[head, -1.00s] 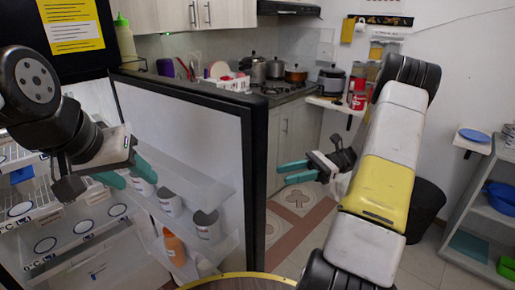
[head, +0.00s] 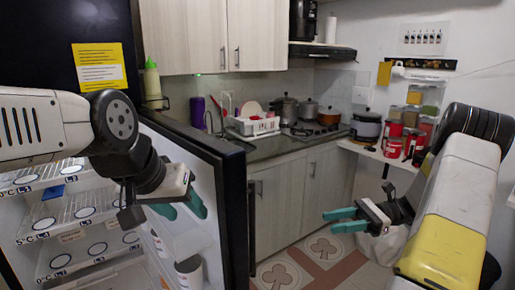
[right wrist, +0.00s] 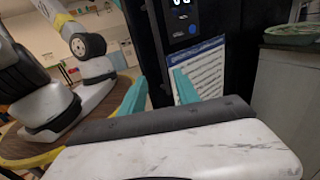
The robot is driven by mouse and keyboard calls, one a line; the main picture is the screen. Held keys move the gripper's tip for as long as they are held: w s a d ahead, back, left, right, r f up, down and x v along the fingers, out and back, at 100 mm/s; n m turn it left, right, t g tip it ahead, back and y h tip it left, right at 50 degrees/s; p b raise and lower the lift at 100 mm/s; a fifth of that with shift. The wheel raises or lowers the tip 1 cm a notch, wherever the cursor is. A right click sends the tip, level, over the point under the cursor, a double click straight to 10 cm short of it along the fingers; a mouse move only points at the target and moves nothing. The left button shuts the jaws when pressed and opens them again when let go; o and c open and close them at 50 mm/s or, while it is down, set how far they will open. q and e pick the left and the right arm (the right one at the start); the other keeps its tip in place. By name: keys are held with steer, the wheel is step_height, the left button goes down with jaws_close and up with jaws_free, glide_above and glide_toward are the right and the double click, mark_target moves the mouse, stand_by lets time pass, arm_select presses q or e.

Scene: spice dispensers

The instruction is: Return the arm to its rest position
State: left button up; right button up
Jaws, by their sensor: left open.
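My left gripper (head: 188,207) has teal fingers and is in the head view, in front of the open fridge and by the inner side of its door. Its fingers are apart with nothing between them. My right gripper (head: 340,220) hangs over the tiled floor in front of the lower cabinets, its arm bent in from the right. In the right wrist view its two teal fingers (right wrist: 160,92) stand apart and hold nothing.
The open fridge door (head: 215,160) stands between my grippers. Fridge shelves (head: 75,215) are at the left. The counter (head: 275,145) carries a dish rack (head: 255,125) and pots. Red canisters (head: 394,138) sit on a wall shelf. The floor (head: 310,265) below my right gripper looks clear.

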steer(key=s+a+r+n+t+h, duration=0.4)
steer(key=s+r+n+h, duration=0.3)
steer(key=n, duration=0.1)
steer(key=s+a+r+n+t+h, duration=0.3)
steer(key=s+r+n+t+h, duration=0.2)
steer(key=n+h, duration=0.3)
steer(key=shift+s+a+r+n, duration=0.35)
steer(key=shift+s+r+n, duration=0.05)
steer(key=shift+s+r, duration=0.45)
